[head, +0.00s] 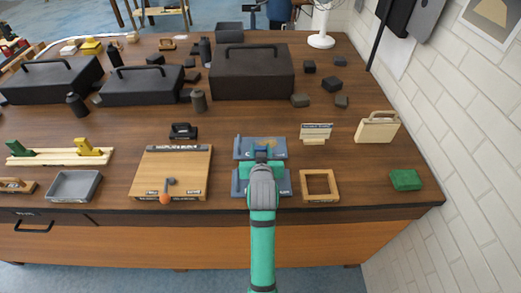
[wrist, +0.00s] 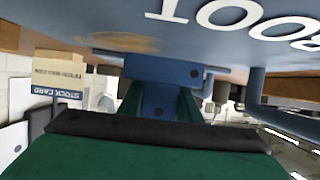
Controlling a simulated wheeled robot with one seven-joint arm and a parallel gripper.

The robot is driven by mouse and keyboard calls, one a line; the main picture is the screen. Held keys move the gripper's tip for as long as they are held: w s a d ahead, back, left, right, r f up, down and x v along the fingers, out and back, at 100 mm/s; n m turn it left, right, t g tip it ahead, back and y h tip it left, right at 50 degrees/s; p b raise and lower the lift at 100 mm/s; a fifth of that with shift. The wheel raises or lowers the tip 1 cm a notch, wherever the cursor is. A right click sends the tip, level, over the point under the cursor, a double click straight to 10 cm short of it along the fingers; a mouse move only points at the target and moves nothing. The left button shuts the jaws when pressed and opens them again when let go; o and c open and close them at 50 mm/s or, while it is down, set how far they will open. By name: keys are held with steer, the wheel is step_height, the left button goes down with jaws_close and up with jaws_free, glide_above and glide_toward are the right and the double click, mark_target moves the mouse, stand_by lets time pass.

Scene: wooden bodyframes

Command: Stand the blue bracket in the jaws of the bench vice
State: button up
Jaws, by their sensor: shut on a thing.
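The bench vice (head: 240,186) is blue and stands near the front edge of the bench, with a far jaw and a near jaw. My gripper (head: 262,165) points down over it, at the middle, and covers part of it. In the wrist view my gripper (wrist: 160,106) has its green fingers on either side of the blue bracket (wrist: 160,72), shut on it. The vice's large lettered blue face (wrist: 250,45) is close to the bracket in that view. I cannot tell whether the bracket touches the vice or sits between the jaws. In the head view my gripper mostly hides the bracket.
A wooden board (head: 172,165) with an orange-knobbed lever lies left of the vice. A wooden frame (head: 320,186) and a small card stand (head: 316,133) are close on the right. A green block (head: 405,180) lies farther right. Dark toolboxes (head: 252,72) stand behind.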

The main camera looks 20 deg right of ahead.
steer(key=shift+f, duration=0.1)
steer(key=o, duration=1.2)
